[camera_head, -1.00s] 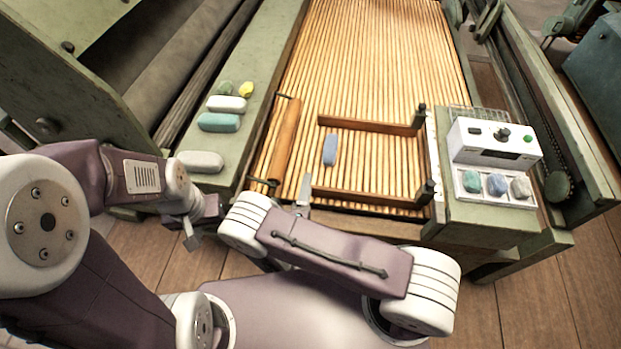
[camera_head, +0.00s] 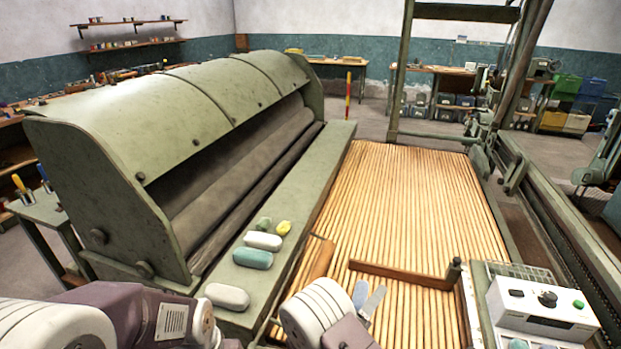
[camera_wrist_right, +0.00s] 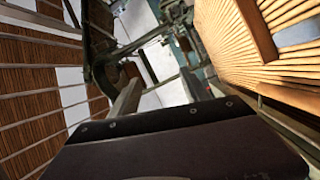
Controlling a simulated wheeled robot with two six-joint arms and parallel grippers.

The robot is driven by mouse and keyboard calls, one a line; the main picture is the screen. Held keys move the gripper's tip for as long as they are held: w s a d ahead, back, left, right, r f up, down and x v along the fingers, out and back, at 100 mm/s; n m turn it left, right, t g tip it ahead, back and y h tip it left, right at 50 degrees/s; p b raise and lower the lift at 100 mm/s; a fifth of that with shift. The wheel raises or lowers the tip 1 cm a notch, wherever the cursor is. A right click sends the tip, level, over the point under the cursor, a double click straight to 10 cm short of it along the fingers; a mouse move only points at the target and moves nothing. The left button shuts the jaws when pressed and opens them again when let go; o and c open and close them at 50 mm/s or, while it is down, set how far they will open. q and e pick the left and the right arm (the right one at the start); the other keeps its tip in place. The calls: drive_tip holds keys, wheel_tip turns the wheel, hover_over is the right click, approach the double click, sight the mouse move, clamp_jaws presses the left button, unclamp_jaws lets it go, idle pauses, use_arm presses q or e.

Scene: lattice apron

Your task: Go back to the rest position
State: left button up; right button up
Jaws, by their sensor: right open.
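My left arm enters the head view at the bottom left. Its jaws are cut off by the lower edge of the picture.
A slatted wooden bed (camera_head: 400,205) fills the middle. A green ledge (camera_head: 318,170) beside the roller machine (camera_head: 160,130) carries white, teal, green and yellow pieces. A white control box (camera_head: 540,310) stands at lower right. A wooden bar (camera_head: 400,274) crosses the bed.

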drive_tip(key=s+d+r+m+g+h+p, duration=0.1)
drive_tip(key=s+d+r+m+g, duration=0.5)
drive_tip(key=d, duration=0.3)
drive_tip(key=s+d+r+m+g+h+p, duration=0.1)
drive_tip(key=s+d+r+m+g, duration=0.4)
drive_tip(key=d+g, duration=0.3)
drive_tip(key=s+a+f+m+g+y+p, duration=0.15)
drive_tip(key=s+f+g+y, duration=0.25)
drive_tip(key=s+y, duration=0.5)
drive_tip(key=w+a+f+n+t+y, duration=0.1)
drive_tip(key=a+f+n+t+y, duration=0.1)
drive_tip(key=a, duration=0.5)
drive_tip(key=w+a+f+n+t+y, duration=0.1)
drive_tip(key=a+f+n+t+y, duration=0.1)
drive_tip(key=a, duration=0.5)
drive_tip(key=shift+w+n+t+y, duration=0.25)
drive_tip(key=shift+n+t+y, duration=0.25)
drive_tip(key=shift+n+y, duration=0.4)
